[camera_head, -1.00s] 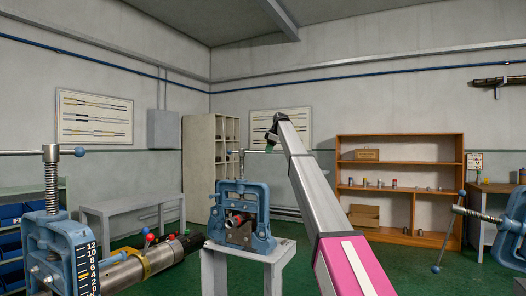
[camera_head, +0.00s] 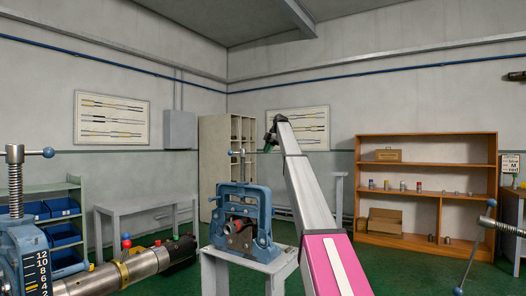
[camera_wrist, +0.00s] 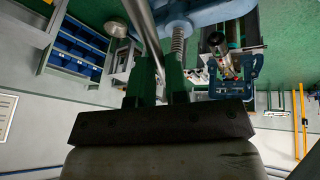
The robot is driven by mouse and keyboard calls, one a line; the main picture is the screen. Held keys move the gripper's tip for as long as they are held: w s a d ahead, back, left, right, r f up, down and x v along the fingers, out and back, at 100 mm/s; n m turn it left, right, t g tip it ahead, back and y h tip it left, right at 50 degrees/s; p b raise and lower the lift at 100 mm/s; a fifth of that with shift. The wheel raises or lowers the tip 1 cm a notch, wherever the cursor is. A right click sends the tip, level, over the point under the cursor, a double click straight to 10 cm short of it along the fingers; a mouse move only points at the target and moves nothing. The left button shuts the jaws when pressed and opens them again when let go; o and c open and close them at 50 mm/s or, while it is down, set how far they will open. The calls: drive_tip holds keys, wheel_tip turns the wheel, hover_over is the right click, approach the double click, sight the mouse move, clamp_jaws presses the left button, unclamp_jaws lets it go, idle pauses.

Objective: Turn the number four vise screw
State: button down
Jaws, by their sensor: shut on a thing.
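The blue vise (camera_head: 240,222) in the middle stands on a white stand, with a reddish piece in its opening. Its upright screw (camera_head: 242,166) carries a level crossbar (camera_head: 250,152) with a blue knob at the left end. My gripper (camera_head: 270,142) is at the right end of this bar. In the wrist view my gripper (camera_wrist: 158,68) has its green fingers shut on the silver bar (camera_wrist: 146,28), beside the threaded screw (camera_wrist: 178,42). The bar's gripped end is partly hidden by the fingers. I see no number on this vise.
Another blue vise (camera_head: 22,255) with a scale plate and a pipe (camera_head: 120,275) is close at left. A handle of a further vise (camera_head: 477,243) shows at the right edge. A grey table (camera_head: 148,205) and wooden shelf (camera_head: 425,143) stand behind. Green floor lies between.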

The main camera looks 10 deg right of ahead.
drive_tip(key=shift+w+a+f+n, duration=0.25)
drive_tip(key=shift+w+f+n, duration=0.1)
drive_tip(key=shift+w, duration=0.1)
drive_tip(key=c, duration=1.2)
unclamp_jaws()
drive_tip(key=shift+f, duration=0.1)
drive_tip(key=shift+o, duration=0.4)
drive_tip(key=shift+r, duration=0.2)
